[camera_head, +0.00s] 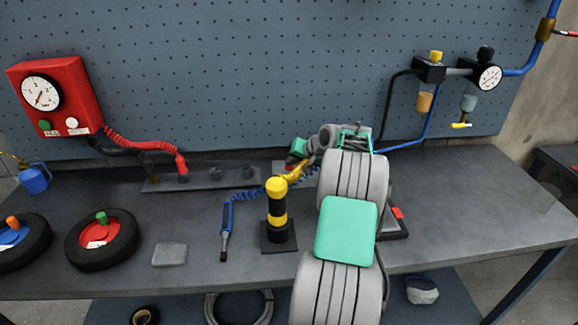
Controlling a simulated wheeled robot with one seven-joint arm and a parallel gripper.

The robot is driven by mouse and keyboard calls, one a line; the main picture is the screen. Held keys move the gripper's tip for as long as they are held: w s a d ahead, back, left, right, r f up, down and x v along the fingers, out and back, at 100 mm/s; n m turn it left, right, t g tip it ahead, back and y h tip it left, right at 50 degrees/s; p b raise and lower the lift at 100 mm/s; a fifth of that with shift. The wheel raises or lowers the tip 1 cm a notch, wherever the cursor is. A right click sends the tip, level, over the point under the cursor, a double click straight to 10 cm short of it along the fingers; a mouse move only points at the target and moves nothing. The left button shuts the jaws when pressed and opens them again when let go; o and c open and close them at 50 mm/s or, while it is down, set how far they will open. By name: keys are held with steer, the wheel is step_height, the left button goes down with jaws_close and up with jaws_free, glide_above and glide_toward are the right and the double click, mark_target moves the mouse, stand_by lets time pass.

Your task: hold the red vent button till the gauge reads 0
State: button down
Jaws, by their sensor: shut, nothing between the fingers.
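A red box with a white dial gauge (41,93) is on the pegboard at the left. Its needle is too small to read. A green button (44,125) and a white button (71,123) sit below the dial. A second small gauge (489,77) is at the upper right; its reading is unclear. A small red part (398,213) shows on a dark base, partly hidden behind my arm; I cannot tell whether it is the vent button. My gripper (292,160) is at the back middle of the bench, shut and empty, its fingertips hard to make out.
A yellow-and-black post (277,215) stands just left of my arm. A blue coiled hose (240,195) runs behind it. Two small wheels (103,240) (18,242) lie at the left. The bench's right side (470,205) is mostly clear.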

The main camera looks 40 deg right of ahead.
mark_target(291, 168)
stand_by(0.8)
steer(key=shift+r+p, duration=0.7)
steer(key=shift+r, duration=0.25)
step_height(291, 168, up, 5)
steer(key=p, duration=0.3)
